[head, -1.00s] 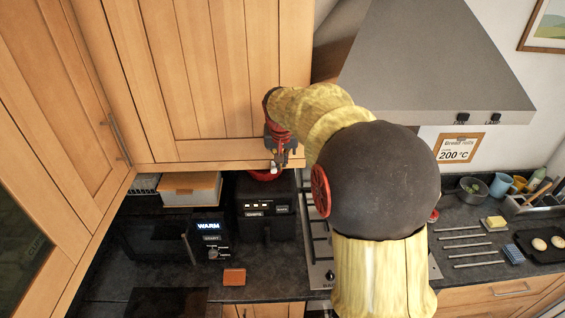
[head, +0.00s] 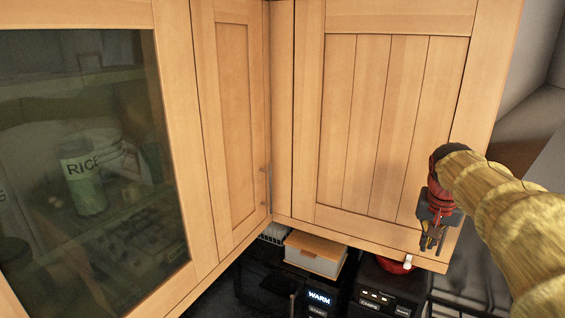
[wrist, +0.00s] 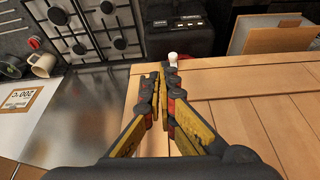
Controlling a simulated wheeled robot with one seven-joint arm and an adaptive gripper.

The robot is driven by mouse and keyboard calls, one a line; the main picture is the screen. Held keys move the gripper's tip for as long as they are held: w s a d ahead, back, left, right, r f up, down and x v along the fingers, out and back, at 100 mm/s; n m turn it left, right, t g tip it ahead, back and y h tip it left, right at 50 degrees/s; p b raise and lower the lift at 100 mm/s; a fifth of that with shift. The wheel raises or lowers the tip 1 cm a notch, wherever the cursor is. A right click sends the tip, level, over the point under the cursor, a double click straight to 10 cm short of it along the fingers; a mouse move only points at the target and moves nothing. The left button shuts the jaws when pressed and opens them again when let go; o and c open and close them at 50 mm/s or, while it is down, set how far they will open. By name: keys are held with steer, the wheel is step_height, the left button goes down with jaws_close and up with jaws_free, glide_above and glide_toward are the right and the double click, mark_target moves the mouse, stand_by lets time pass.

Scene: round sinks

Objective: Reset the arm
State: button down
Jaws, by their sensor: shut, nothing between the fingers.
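My gripper (head: 431,240) hangs at the end of my yellow-sleeved arm (head: 495,205), in front of the lower right part of a wooden wall cupboard door (head: 385,120) in the head view. In the wrist view my gripper (wrist: 164,72) has its two fingers together with nothing between them. The cupboard door (wrist: 240,110) shows right behind the fingers. A small white knob (wrist: 172,58) is just past the fingertips; I cannot tell whether they touch it.
A glass-fronted cupboard (head: 80,170) with a rice container (head: 83,180) fills the left. An orange-lidded box (head: 315,255) and a black appliance with a WARM display (head: 320,300) stand below. The wrist view shows a gas hob (wrist: 95,30) and a mug (wrist: 43,64).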

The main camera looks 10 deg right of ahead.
steer(key=s+a+f+n+y+b, duration=0.1)
steer(key=s+a+f+n+b, duration=0.1)
steer(key=s+a+f+b, duration=0.4)
steer(key=s+a+f+n+t+y+b, duration=0.1)
steer(key=s+a+f+n+b, duration=0.2)
steer(key=s+a+f+b, duration=0.4)
steer(key=s+a+f+n+t+y+b, duration=0.1)
steer(key=s+a+f+n+b, duration=0.2)
steer(key=s+a+f+b, duration=0.4)
steer(key=shift+s+a+f+b, duration=0.25)
steer(key=shift+a+f+b, duration=3.3)
steer(key=shift+f, duration=2.85)
steer(key=shift+a+p, duration=0.5)
